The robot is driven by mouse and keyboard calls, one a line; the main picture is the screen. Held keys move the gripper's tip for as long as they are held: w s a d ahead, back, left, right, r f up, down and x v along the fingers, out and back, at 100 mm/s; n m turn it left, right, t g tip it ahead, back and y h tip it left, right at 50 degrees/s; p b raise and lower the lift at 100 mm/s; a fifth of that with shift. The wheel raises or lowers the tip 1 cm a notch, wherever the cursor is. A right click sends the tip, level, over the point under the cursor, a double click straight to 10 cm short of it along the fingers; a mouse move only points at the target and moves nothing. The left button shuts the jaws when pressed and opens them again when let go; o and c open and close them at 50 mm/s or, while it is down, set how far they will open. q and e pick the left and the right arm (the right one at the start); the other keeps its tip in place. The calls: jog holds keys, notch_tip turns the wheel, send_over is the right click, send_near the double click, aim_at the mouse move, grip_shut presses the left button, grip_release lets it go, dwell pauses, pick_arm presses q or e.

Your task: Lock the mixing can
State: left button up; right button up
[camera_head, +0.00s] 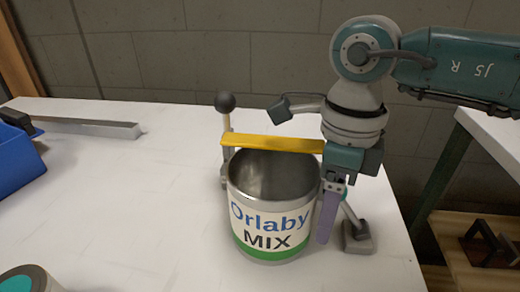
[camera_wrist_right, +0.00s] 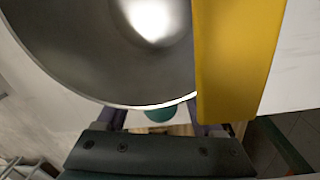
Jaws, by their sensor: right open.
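The mixing can (camera_head: 268,240), an open metal can labelled "Orlaby MIX", stands upright on the white table. A yellow bar (camera_head: 272,144) lies across the far side of its rim; its right end meets my right gripper and is partly hidden. A post with a black ball knob (camera_head: 226,102) rises at the bar's left end. My right gripper (camera_head: 324,238) is open, pointing down at the can's right side; in the head view one purple finger shows. In the right wrist view the can's interior (camera_wrist_right: 75,45) and the yellow bar (camera_wrist_right: 235,60) lie beyond the fingers. My left gripper is out of view.
A small grey foot with a rod (camera_head: 358,238) stands on the table right of the can, close to my right finger. A blue bin (camera_head: 18,160) and a long grey bar (camera_head: 90,128) are at the left.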

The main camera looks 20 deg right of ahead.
grip_shut()
dwell(0.5)
dwell(0.9)
